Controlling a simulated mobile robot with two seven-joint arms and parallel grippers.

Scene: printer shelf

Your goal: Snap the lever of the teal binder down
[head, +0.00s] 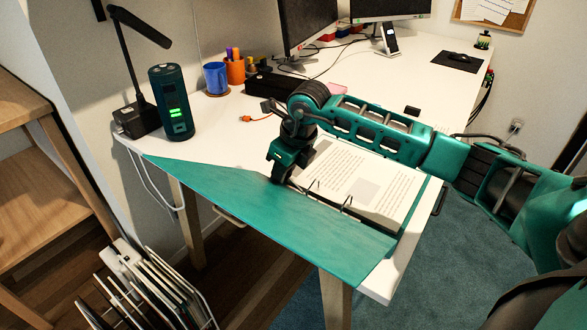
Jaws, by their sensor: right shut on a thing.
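The teal binder (250,211) lies open on the near end of the white desk. Its bare teal cover reaches past the desk's front edge, and printed pages (362,183) lie on its right side. Two thin metal rings (347,202) stand up along the pages' near edge. My right gripper (277,179) points down at the far end of the ring row, its fingers shut on the binder's lever. The gripper hides the lever, so its angle cannot be seen. My left gripper is not in view.
A dark cylinder with green lights (170,103) and a black desk lamp (132,60) stand at the left. A blue cup (215,78), an orange pen cup (235,69) and monitors (306,22) are behind. A wire file rack (150,290) stands below left.

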